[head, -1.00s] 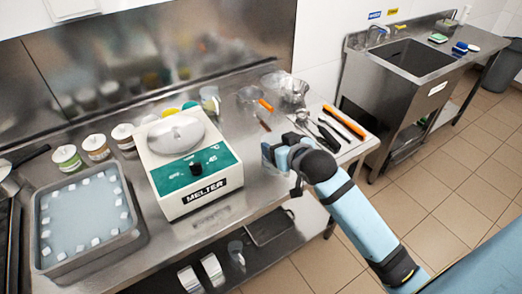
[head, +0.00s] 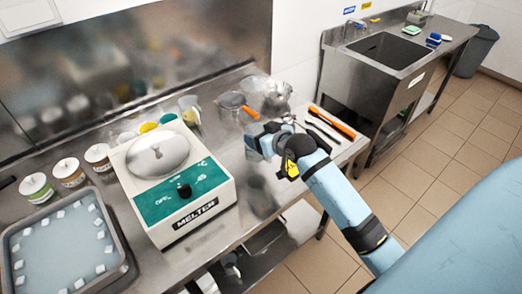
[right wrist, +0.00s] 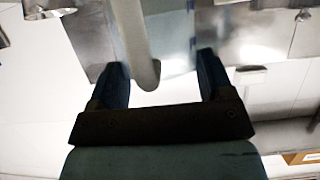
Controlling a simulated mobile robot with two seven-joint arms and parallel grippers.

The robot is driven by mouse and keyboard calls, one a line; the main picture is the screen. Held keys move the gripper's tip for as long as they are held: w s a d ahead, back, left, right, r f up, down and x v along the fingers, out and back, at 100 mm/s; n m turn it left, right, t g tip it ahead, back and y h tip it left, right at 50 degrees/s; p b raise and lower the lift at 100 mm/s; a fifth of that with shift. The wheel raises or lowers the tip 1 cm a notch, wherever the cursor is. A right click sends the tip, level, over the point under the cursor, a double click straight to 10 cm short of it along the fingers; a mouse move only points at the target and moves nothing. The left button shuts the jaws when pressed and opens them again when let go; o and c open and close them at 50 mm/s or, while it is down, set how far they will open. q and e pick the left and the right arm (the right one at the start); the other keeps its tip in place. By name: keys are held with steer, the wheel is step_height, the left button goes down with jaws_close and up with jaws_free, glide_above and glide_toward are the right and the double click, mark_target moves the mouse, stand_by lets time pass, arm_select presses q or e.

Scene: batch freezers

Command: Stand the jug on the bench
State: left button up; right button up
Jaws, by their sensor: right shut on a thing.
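My right gripper (head: 258,146) is over the right part of the bench (head: 222,240), to the right of the melter. It is shut on what looks like the clear jug. In the right wrist view, a pale curved handle of the jug (right wrist: 138,45) shows between the two fingers (right wrist: 163,76). The jug's body is see-through and hard to make out, and my wrist mostly hides it in the head view. I cannot tell whether its base touches the bench. My left gripper is not in view.
The white and green melter (head: 178,190) stands left of my gripper. A pan with an orange handle (head: 232,105), a metal vessel (head: 277,97) and tools (head: 332,123) lie behind and to the right. A tray with white cubes (head: 65,250) is at far left.

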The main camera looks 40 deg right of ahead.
mark_target(262, 160)
steer(key=shift+f, duration=3.3)
steer(key=shift+f, duration=0.15)
steer(key=o, duration=1.5)
steer(key=shift+s+r, duration=0.15)
steer(key=shift+r, duration=0.05)
steer(key=a+v, duration=0.1)
steer(key=v, duration=1)
steer(key=s+a+f+n+g+y, duration=0.2)
steer(key=s+a+f, duration=1.3)
steer(key=a+f, duration=0.1)
steer(key=shift+s+a+f+b, duration=0.2)
steer(key=shift+f+b, duration=0.2)
steer(key=shift+f, duration=0.4)
